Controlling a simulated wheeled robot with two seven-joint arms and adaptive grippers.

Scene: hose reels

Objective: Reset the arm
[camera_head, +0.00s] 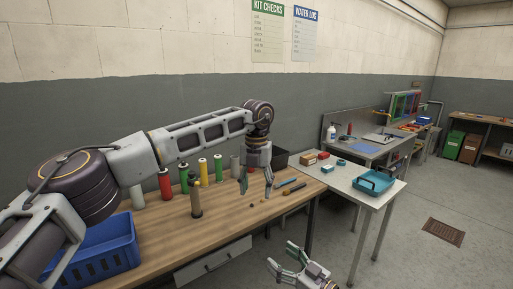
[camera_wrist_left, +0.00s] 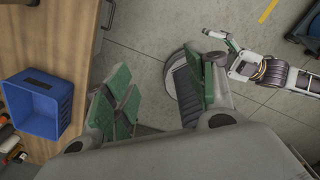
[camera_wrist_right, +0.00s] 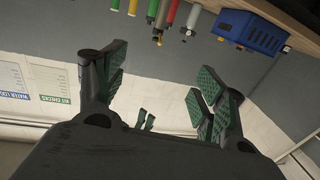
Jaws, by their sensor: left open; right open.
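My left gripper (camera_head: 256,190) hangs above the right part of the wooden workbench, fingers pointing down, open and empty. In the left wrist view its green-padded fingers (camera_wrist_left: 160,90) stand wide apart with floor between them. My right gripper (camera_head: 283,255) is low at the bottom of the head view, in front of the bench's right end. It is open and empty. My left arm stretches across the bench in the head view. Most of my right arm is out of the head view.
The workbench (camera_head: 165,232) holds a blue bin (camera_head: 105,250), several upright coloured cylinders, including a red one (camera_head: 166,185), a dark box (camera_head: 280,158) and small loose parts. A white table (camera_head: 345,177) with a teal tray (camera_head: 374,183) stands right.

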